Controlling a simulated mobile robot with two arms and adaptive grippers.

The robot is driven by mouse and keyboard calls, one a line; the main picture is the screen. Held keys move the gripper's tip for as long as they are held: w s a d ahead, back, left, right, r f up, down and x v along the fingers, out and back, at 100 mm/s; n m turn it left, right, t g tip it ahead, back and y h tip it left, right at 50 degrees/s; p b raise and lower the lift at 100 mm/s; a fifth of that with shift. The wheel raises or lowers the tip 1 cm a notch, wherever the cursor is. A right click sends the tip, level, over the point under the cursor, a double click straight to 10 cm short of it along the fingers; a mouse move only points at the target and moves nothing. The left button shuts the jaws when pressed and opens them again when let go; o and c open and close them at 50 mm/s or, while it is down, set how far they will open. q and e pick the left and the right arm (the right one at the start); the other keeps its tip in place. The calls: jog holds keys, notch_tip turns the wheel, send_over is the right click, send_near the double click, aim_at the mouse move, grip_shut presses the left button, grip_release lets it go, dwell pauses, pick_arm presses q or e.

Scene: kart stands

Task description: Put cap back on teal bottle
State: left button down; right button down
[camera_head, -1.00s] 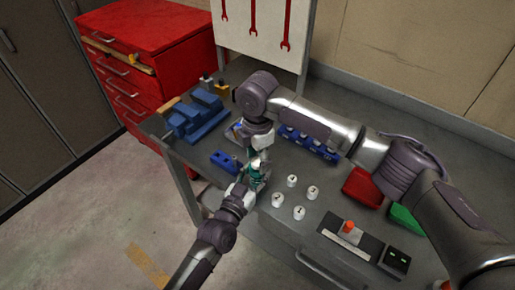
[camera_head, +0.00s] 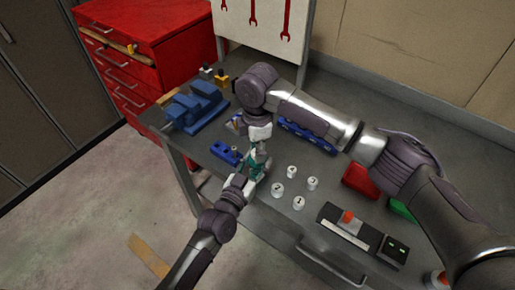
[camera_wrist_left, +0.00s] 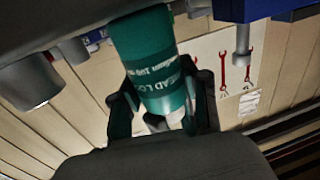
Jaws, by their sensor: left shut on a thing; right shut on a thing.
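The teal bottle (camera_head: 256,168) is in my left gripper (camera_head: 253,171), over the front left part of the workbench. In the left wrist view the bottle (camera_wrist_left: 150,62) lies between the two dark fingers of the left gripper (camera_wrist_left: 162,108), with white lettering on its side and a white end showing. My right gripper (camera_head: 260,148) is shut just above the bottle, at its upper end. What it holds, likely the cap, is mostly hidden by the gripper. I cannot tell whether cap and bottle touch.
Blue holders (camera_head: 226,153) and a blue vise (camera_head: 196,106) are at left. A red bin (camera_head: 358,178) and a black device (camera_head: 352,232) are farther right on the grey workbench (camera_head: 260,222). A red cabinet (camera_head: 150,35) stands behind.

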jog(key=m, duration=0.5)
jog(key=shift+a, duration=0.1)
jog(key=m, duration=1)
jog(key=c, duration=0.7)
grip_release()
jog(key=shift+c, duration=0.2)
notch_tip(320, 180, up, 12)
